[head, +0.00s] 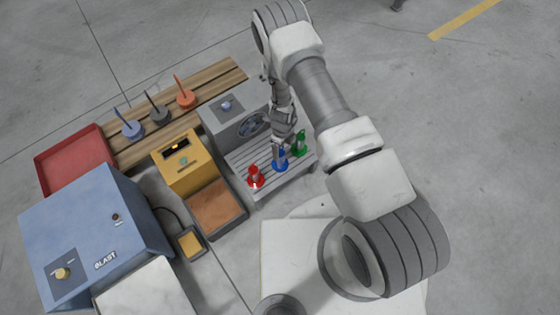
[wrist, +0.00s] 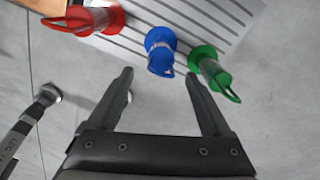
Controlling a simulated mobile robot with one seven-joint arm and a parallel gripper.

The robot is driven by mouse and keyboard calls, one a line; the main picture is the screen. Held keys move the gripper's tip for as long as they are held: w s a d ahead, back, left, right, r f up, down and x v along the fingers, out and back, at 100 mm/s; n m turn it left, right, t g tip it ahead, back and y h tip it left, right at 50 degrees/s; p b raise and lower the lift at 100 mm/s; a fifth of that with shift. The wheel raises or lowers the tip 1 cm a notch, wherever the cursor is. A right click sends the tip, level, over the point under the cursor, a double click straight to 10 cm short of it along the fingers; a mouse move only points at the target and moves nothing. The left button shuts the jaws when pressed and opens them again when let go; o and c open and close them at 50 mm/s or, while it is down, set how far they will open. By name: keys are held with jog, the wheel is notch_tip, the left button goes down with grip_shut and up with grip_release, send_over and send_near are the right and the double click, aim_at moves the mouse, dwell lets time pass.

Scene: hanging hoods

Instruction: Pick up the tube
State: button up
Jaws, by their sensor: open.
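Three small flanged pieces with loops stand in a row on a grey slatted bench: a red one (head: 255,177), a blue one (head: 280,164) and a green one (head: 298,150). I cannot tell which of them, if any, is the tube. The wrist view also shows the red (wrist: 88,20), blue (wrist: 160,48) and green (wrist: 210,68) pieces. My gripper (wrist: 159,76) is open, its two fingers apart with nothing between them. The blue piece lies just ahead of the gap, and the green one is close beyond the right fingertip. In the head view my wrist hides part of this area.
The slatted bench (head: 272,176) has a grey fan unit (head: 235,118) at its back. A yellow machine (head: 185,158) and a blue blast cabinet (head: 90,225) stand left. A wooden rack (head: 210,83) holds several pegged discs. A red tray (head: 75,160) is at far left. Floor at right is clear.

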aim_at(280, 153)
jog(key=f+b, duration=0.1)
jog(key=f, duration=0.1)
jog(key=f+b, duration=0.1)
jog(key=f, duration=0.2)
jog(key=f+b, duration=0.1)
jog(key=f, duration=0.1)
jog(key=shift+w+a+f+b, duration=0.25)
jog(key=shift+a+f+b, duration=0.05)
jog(key=shift+a+f, duration=0.1)
jog(key=shift+r, duration=0.1)
grip_shut()
